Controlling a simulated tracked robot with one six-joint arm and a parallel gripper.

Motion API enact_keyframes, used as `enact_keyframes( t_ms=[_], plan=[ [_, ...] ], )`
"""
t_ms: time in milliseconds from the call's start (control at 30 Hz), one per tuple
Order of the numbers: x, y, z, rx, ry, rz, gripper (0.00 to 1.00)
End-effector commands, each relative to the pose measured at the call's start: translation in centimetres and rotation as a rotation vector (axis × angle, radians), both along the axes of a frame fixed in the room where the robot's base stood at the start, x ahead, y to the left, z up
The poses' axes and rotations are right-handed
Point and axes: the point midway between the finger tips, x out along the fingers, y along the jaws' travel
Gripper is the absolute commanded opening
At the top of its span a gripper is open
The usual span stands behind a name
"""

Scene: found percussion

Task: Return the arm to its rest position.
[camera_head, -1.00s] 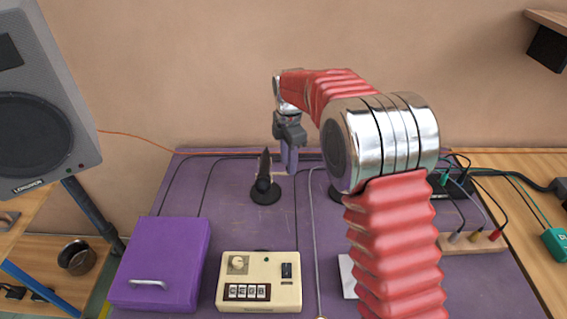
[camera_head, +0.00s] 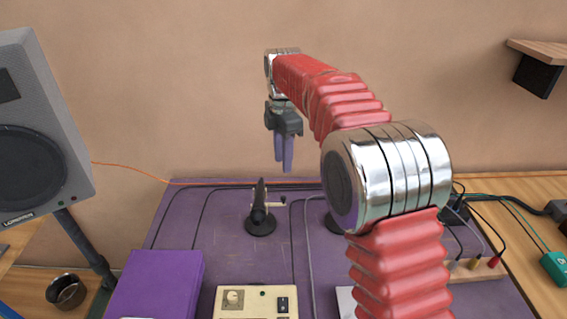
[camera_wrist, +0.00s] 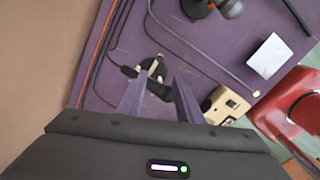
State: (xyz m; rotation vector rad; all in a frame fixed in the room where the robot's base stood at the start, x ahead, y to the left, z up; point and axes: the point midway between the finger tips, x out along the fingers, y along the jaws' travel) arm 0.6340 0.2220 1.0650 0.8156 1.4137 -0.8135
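My gripper (camera_head: 283,166) hangs fingers down from my raised red-sleeved arm, high above the back part of the purple table (camera_head: 215,228). In the wrist view my gripper (camera_wrist: 158,100) shows two purple fingers set apart with nothing held between them. A small black stand (camera_head: 260,219) with a pale crosspiece is on the table below the fingers. The stand also shows beyond the fingertips in the wrist view (camera_wrist: 155,82), clear of them.
A purple lidded box (camera_head: 158,283) and a cream device (camera_head: 256,300) are at the front. A grey speaker (camera_head: 40,140) stands left. A wooden block with plugs (camera_head: 480,272) and a green box (camera_head: 555,268) are right. Cables run along the back.

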Motion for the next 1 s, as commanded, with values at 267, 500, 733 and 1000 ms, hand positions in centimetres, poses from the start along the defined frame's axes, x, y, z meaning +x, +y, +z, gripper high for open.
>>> enact_keyframes(
  t_ms=[267, 500, 733, 1000],
  plan=[
    [0.0, 0.0, 0.0, 0.0, 0.0, -0.004, 0.32],
    [0.5, 0.1, 0.0, 0.009, -0.019, -0.145, 0.32],
    [-0.2, -0.2, -3.5, 0.004, -0.007, -0.455, 0.32],
    [-4.1, -2.8, -4.2, 0.017, -0.018, -0.852, 0.32]
  ],
)
